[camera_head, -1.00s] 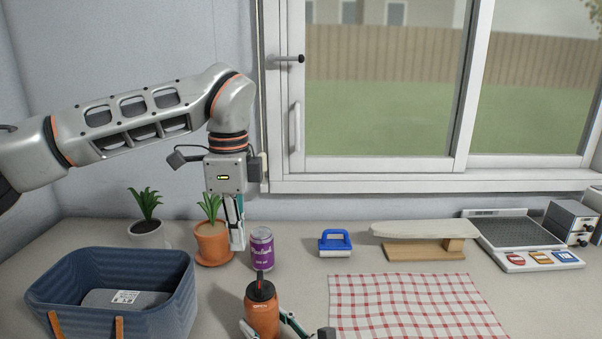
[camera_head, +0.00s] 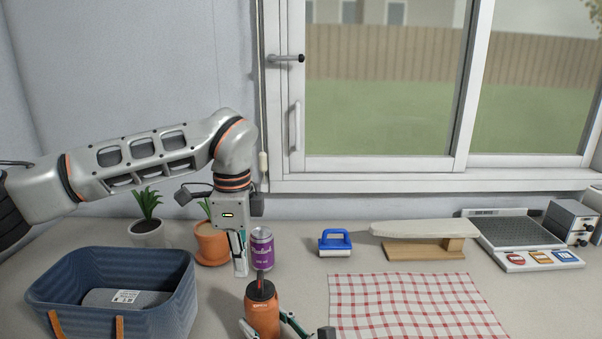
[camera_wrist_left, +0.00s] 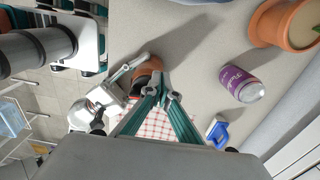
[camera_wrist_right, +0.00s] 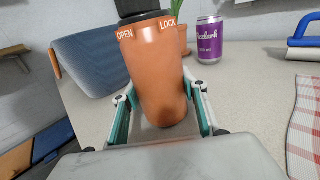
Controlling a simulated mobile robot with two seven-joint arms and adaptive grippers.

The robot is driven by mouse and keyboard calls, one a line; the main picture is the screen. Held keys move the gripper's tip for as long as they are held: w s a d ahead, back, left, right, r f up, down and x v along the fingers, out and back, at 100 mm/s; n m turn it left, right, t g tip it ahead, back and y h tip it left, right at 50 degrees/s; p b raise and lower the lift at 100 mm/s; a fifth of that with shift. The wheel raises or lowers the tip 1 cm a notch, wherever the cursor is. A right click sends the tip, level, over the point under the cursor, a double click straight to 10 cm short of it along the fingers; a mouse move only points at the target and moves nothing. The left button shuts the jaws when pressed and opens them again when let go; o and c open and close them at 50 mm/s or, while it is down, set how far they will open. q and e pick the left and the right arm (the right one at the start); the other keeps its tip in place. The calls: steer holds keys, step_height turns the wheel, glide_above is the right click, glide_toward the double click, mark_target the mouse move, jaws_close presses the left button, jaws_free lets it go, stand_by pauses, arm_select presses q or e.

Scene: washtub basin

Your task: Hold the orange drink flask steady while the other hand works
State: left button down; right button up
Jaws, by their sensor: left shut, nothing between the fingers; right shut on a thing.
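The orange drink flask (camera_head: 262,314) stands upright at the front middle of the counter, with a dark lid and OPEN and LOCK marks. My right gripper (camera_head: 266,330) is shut around its body; the right wrist view shows the flask (camera_wrist_right: 155,75) between the fingers. My left gripper (camera_head: 240,274) is shut and empty, pointing down behind and slightly left of the flask's lid, apart from it as far as I can tell. In the left wrist view the closed fingertips (camera_wrist_left: 159,84) overlap the flask (camera_wrist_left: 148,70), hiding part of it.
A purple can (camera_head: 262,250) stands just right of my left gripper. Potted plants (camera_head: 212,246) and a blue basket (camera_head: 60,290) are to the left. A blue-handled brush (camera_head: 335,242), a small ironing board (camera_head: 420,232) and a checked cloth (camera_head: 410,305) lie to the right.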

arm_select(q)
steer(key=shift+s+d, duration=0.3)
steer(key=shift+d, duration=0.25)
stand_by(0.9)
steer(key=shift+s+a, duration=0.15)
steer(key=shift+s, duration=0.35)
steer(key=shift+s, duration=0.15)
steer(key=shift+s, duration=0.3)
steer(key=shift+s, duration=0.25)
stand_by(0.6)
step_height(320, 180, up, 6)
steer(key=shift+s+a, duration=0.2)
stand_by(0.7)
